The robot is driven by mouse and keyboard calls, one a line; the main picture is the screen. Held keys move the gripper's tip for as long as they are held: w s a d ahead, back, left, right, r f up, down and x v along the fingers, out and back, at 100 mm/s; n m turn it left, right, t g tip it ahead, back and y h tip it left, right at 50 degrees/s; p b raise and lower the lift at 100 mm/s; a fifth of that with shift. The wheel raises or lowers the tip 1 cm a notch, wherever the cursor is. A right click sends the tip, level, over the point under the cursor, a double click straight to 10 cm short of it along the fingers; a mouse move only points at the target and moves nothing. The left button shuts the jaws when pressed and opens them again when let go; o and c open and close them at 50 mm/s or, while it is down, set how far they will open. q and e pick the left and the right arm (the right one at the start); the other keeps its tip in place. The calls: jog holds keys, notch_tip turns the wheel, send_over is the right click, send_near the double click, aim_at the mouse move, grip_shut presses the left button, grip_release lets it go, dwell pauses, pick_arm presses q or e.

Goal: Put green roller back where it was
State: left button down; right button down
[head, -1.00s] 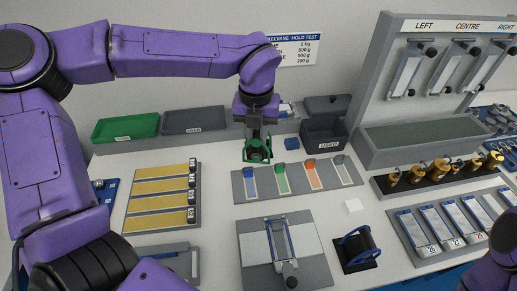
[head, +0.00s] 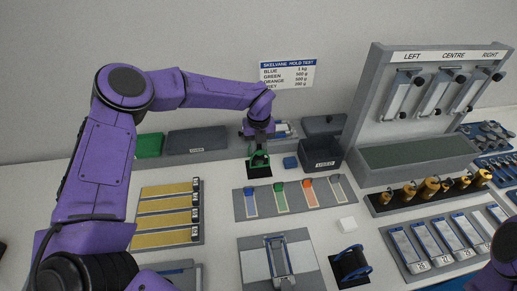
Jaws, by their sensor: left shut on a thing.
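The green roller (head: 258,160), a small green frame, is between the fingers of my left gripper (head: 258,146), which is shut on it and points down. It is directly over a black pad (head: 259,173) behind the left end of the strip tray. I cannot tell whether the roller touches the pad. My fingers hide its top. A blue-framed roller (head: 351,262) stands on a black pad at the front. Only part of my right arm shows at the lower right; its gripper is out of view.
A grey test rack (head: 372,100) stands right. A white block (head: 346,225) lies in front.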

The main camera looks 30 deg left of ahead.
pick_arm(q)
notch_tip(320, 180, down, 2)
jog(key=shift+f, duration=0.2)
jog(key=shift+s+f, duration=0.1)
jog(key=shift+f, duration=0.15)
jog(key=c, duration=1)
grip_release()
jog(key=shift+r, duration=0.55)
jog(key=r+b, duration=0.1)
jog(key=r, duration=0.4)
jog(key=r+b, duration=0.1)
jog(key=r, duration=0.4)
jog(key=shift+s+d+r, duration=0.15)
jog(key=shift+s+r, duration=0.05)
jog(key=shift+r, duration=0.4)
